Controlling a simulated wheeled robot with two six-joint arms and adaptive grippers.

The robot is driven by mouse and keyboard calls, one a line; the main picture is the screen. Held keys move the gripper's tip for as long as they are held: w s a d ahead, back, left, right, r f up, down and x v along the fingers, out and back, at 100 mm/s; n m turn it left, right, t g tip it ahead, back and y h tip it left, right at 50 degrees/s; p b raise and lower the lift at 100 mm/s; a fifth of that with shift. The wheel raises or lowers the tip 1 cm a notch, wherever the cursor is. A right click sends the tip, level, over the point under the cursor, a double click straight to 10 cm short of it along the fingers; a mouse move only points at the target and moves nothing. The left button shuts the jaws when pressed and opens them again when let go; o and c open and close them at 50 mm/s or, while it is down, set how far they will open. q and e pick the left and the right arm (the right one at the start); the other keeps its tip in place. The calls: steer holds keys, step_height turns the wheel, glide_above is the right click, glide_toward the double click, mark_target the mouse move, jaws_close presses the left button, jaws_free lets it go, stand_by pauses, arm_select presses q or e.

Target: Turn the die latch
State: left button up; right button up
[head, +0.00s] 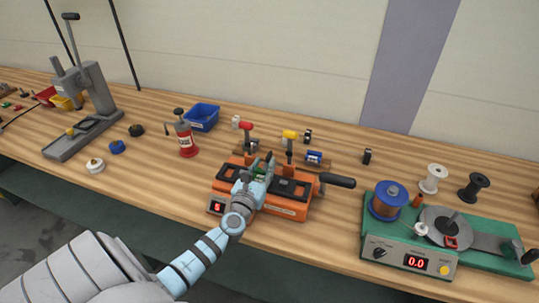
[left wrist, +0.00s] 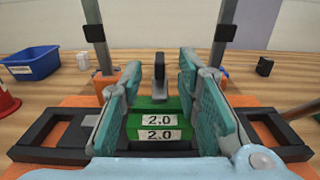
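The orange die unit (head: 292,212) stands on the bench in the middle of the head view, with a black handle (head: 338,181) sticking out to its right. My left gripper (head: 264,167) is over its middle. In the left wrist view its teal fingers (left wrist: 159,88) are spread apart. A dark upright tab (left wrist: 159,72), which may be the die latch, stands behind the blocks with a gap to either finger. My right gripper is out of view.
A green-based winder (head: 408,262) with spools is at the right. Two grey posts (left wrist: 97,35) (left wrist: 223,30) rise behind the unit.

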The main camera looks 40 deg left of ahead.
mark_target(267, 159)
arm_select(q)
steer(key=b+x, duration=0.1)
steer(key=x, duration=0.4)
steer(key=shift+f, duration=0.2)
steer(key=shift+w+a+r, duration=0.15)
steer(key=shift+w+a, duration=0.05)
steer(key=shift+w, duration=0.3)
steer(key=shift+c, duration=0.2)
jaws_close()
